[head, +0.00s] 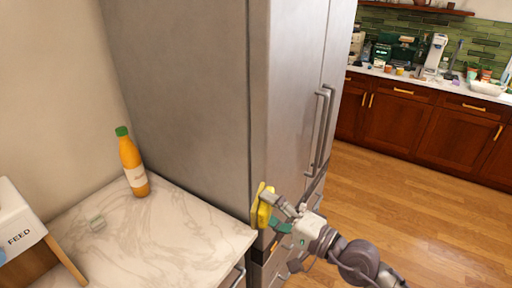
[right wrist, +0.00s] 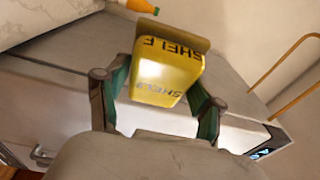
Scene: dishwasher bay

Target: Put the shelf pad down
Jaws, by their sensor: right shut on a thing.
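The yellow shelf pad (head: 264,208) is held in my right gripper (head: 277,211), at the front corner of the grey fridge, near the right end of the marble counter. In the right wrist view the pad (right wrist: 168,80) shows dark "SHELF" lettering on its faces and a brownish plate along its far edge. The fingers of my right gripper (right wrist: 160,95) close on it from both sides. The pad appears held in the air; its underside is hidden. My left gripper is not in view.
The counter's middle is clear. The tall fridge (head: 205,90) stands behind it. Wooden floor (head: 400,170) is open at right.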

